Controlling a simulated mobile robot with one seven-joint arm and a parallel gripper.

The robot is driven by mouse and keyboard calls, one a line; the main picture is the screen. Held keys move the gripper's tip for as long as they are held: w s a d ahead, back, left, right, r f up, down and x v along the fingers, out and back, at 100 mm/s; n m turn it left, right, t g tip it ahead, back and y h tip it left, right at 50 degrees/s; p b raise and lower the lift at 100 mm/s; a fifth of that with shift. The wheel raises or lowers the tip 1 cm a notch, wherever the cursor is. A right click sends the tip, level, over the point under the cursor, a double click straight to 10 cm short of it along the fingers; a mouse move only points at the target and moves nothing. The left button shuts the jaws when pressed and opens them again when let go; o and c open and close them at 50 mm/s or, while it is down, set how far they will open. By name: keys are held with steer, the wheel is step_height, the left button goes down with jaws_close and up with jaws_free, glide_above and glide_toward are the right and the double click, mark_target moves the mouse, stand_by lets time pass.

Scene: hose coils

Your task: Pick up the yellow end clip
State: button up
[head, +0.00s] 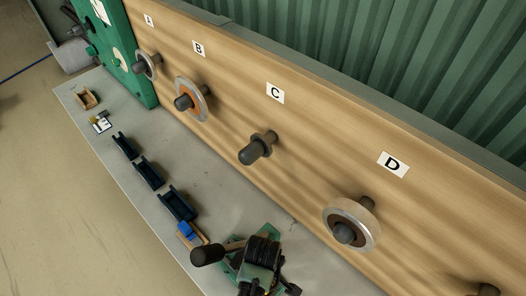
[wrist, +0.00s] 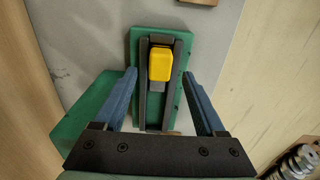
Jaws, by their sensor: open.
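The yellow end clip (wrist: 160,65) sits in a slot between two dark rails on a green holder (wrist: 182,42) in the wrist view. A small grey part shows just below it. My gripper (wrist: 159,74) is open, with one blue-grey finger on each side of the holder's rails. The clip lies between the fingertips in the picture, and neither finger visibly touches it. How far above it the fingers are, I cannot tell. In the head view, green parts show at the bottom (head: 232,268) among dark parts, and the clip cannot be made out there.
A wooden board with dark pegs stands along the grey bench (head: 120,110). Labels A to D mark it, and coils hang at A, B and D (head: 368,212). Dark blue trays (head: 149,174) and a wooden tray holding a blue block (head: 186,230) line the bench's front edge.

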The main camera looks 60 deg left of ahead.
steer(key=shift+f, duration=1.05)
jaws_close()
